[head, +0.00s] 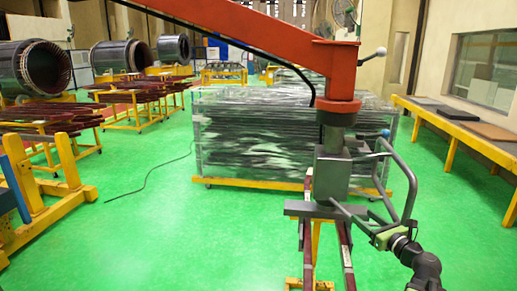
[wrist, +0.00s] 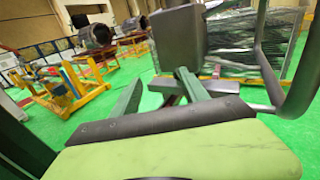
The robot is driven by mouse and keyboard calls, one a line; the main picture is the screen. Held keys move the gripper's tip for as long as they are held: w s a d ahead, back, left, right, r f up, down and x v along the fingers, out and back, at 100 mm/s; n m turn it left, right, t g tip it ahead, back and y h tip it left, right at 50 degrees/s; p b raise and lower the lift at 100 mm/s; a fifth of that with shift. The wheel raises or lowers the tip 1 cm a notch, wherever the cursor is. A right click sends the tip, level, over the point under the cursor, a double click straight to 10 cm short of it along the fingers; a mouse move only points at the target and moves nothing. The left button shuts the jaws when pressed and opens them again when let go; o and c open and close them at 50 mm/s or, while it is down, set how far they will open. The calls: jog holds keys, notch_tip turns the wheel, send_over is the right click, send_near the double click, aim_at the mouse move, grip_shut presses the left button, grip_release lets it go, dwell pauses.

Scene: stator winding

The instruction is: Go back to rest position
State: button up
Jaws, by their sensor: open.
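My gripper (head: 380,233), green and black, is at the lower right of the head view, with my dark arm behind it. It is open, close beside the lower end of the grey tubular handle (head: 408,180) of a lifting device. I cannot tell whether the jaws still surround or touch the handle. In the wrist view, a green pad with a dark edge fills the bottom, and the grey handle (wrist: 300,75) rises at the right. The lifting device's grey block (head: 333,176) hangs below a red crane arm (head: 255,32). Dark red bars (head: 346,255) are below it.
A wrapped stack (head: 250,135) on a yellow base stands behind the device. Large stator cylinders (head: 35,70) and racks are at the left. A yellow-edged bench (head: 445,122) runs along the right wall. Green floor is open at centre left, with a black cable on it.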

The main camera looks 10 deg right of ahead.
jog(key=w+a+f+n+g+y, duration=0.1)
jog(key=a+f+n+g+y, duration=0.25)
jog(key=a, duration=0.75)
jog(key=w+a+f+n+g, duration=0.15)
jog(key=a+f+n, duration=0.35)
jog(key=a, duration=0.7)
jog(key=w+a+f+n+g+y, duration=0.1)
jog(key=a+f+n+g+y, duration=0.25)
jog(key=a, duration=0.75)
jog(key=s+a+f+n+g+h, duration=0.55)
jog(key=s+a+f+n, duration=0.25)
jog(key=n, duration=0.4)
jog(key=s+d+f+n+g+h, duration=0.3)
jog(key=s+d+n+h, duration=0.2)
jog(key=d+n, duration=0.4)
jog(key=shift+s+d+f+n, duration=0.2)
jog(key=shift+s+d+n, duration=0.1)
jog(key=shift+d, duration=0.45)
